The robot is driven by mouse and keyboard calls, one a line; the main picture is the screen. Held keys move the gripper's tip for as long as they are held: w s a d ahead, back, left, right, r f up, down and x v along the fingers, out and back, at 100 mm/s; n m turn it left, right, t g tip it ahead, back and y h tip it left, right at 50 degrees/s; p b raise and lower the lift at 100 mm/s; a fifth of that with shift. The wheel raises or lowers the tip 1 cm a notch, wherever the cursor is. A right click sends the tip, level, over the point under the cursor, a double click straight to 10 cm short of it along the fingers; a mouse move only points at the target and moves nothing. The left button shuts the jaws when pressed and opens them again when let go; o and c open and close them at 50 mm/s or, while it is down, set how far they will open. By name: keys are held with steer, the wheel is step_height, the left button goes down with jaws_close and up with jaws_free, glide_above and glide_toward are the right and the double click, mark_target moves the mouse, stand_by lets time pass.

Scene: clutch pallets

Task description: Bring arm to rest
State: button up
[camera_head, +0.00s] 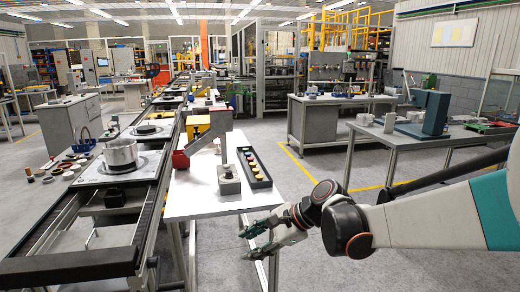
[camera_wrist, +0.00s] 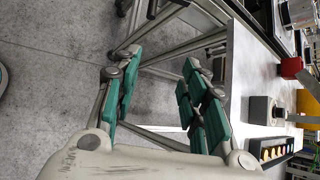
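My arm reaches in from the right edge of the head view.
The white table holds a grey box with a knob (camera_head: 228,180) and a black tray of coloured buttons (camera_head: 254,167). A conveyor (camera_head: 110,205) carrying a metal pot (camera_head: 120,155) runs on the left. A workbench (camera_head: 400,138) stands at right. Floor between is clear.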

steer(key=s+d+r+n+t+h, duration=0.2)
steer(key=s+d+n+h, duration=0.7)
steer(key=s+d, duration=1.2)
steer(key=n+t, duration=0.2)
steer(key=n, duration=0.2)
steer(key=shift+s+d+n+t, duration=0.2)
steer(key=shift+d+n+t, duration=0.2)
steer(key=shift+a, duration=0.1)
